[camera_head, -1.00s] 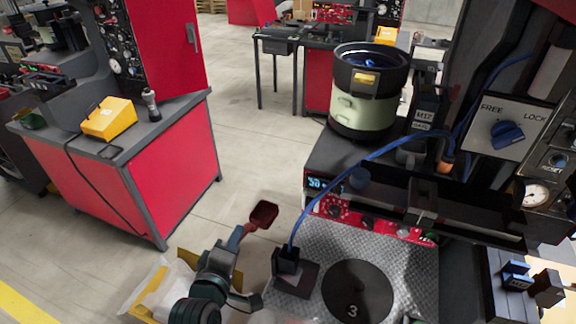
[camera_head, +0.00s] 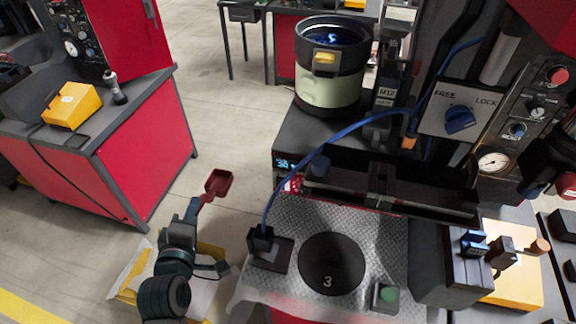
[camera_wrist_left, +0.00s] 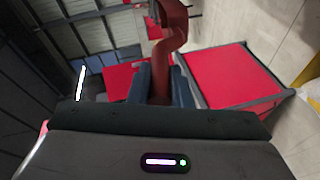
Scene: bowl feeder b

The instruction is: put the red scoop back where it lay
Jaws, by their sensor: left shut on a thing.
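The red scoop (camera_head: 219,183) is held up by its handle in my left gripper (camera_head: 197,205), left of the diamond-plate worktop. The scoop's head points away from me, up and to the right in the head view. In the left wrist view the red handle (camera_wrist_left: 171,40) rises from between the blue-grey fingers of my left gripper (camera_wrist_left: 160,82), which are shut on it. Much of the scoop's head is cut off there.
The diamond-plate worktop (camera_head: 378,238) carries a black disc (camera_head: 331,265) marked 3 and a black block (camera_head: 261,240) with a blue cable. Behind it stands the bowl feeder (camera_head: 330,85). A red cabinet (camera_head: 150,160) with a yellow box (camera_head: 72,105) is at the left. Open floor lies between.

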